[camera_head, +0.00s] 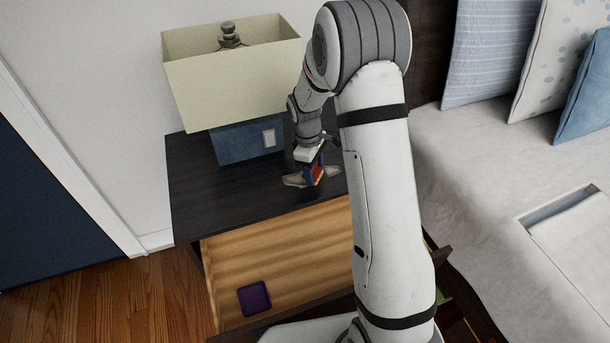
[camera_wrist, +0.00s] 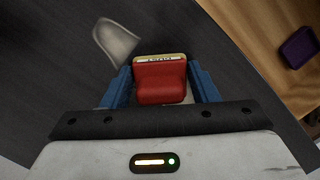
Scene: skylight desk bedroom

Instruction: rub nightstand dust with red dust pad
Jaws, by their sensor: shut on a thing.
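My gripper (camera_head: 313,163) is shut on the red dust pad (camera_head: 318,174), its blue fingers on either side of it. In the wrist view the red pad (camera_wrist: 160,82) with a pale yellowish far edge sits between the fingers. They are at or just above the dark nightstand top (camera_head: 205,205); contact is not clear. Pale grey dust (camera_head: 293,181) shows beside the pad. In the wrist view a rounded pale dust patch (camera_wrist: 115,42) lies ahead and left of the pad. The pad and gripper hide part of the dust area.
A lamp with a cream shade (camera_head: 225,85) and blue base (camera_head: 235,146) stands behind the gripper. The nightstand drawer (camera_head: 270,255) is open, with a purple square item (camera_head: 254,298) inside. A bed (camera_head: 480,170) lies to the right. The left nightstand top is clear.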

